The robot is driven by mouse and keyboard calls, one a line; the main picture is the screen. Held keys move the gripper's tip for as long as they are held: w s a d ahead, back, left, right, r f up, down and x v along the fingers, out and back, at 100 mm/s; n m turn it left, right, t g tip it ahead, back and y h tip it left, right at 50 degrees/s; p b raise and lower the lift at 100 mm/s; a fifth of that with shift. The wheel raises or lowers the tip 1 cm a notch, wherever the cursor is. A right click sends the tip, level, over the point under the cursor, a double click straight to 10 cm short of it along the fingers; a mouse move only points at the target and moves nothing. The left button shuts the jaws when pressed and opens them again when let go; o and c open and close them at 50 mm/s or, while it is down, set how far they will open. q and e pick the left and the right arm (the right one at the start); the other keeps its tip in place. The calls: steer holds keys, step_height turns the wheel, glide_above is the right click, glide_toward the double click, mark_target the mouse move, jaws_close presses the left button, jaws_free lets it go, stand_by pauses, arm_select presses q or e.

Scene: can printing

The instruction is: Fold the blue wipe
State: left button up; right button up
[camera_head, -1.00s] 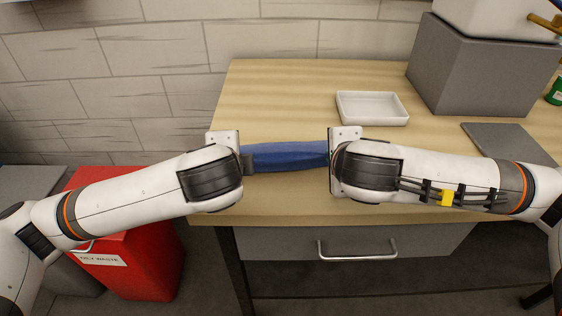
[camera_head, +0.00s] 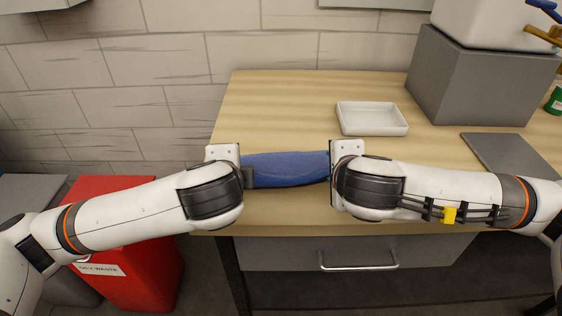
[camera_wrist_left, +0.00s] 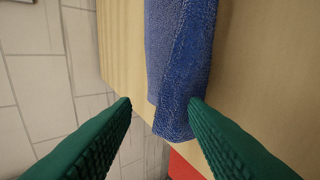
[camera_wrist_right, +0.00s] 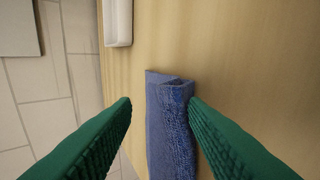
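The blue wipe (camera_head: 286,169) is a folded strip lying left to right near the front left of the wooden table. My left gripper (camera_head: 240,166) is at its left end and my right gripper (camera_head: 333,162) at its right end. In the left wrist view, the green fingers (camera_wrist_left: 162,100) are spread, with the wipe's end (camera_wrist_left: 178,75) between and beyond them. In the right wrist view, the fingers (camera_wrist_right: 160,100) are also spread around the wipe's other end (camera_wrist_right: 168,125), where a folded-over layer shows. Finger contact with the cloth is unclear.
A white tray (camera_head: 372,131) stands behind my right gripper. A grey block (camera_head: 478,80) and a grey flat plate (camera_head: 503,152) are to the right. A red bin (camera_head: 135,265) stands beside the table's left edge.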

arm_select(q)
steer(key=s+r, duration=0.6)
steer(key=r, duration=0.2)
steer(key=shift+r, duration=0.35)
arm_select(e)
steer(key=s+r, duration=0.6)
steer(key=r, duration=0.2)
steer(key=shift+r, duration=0.35)
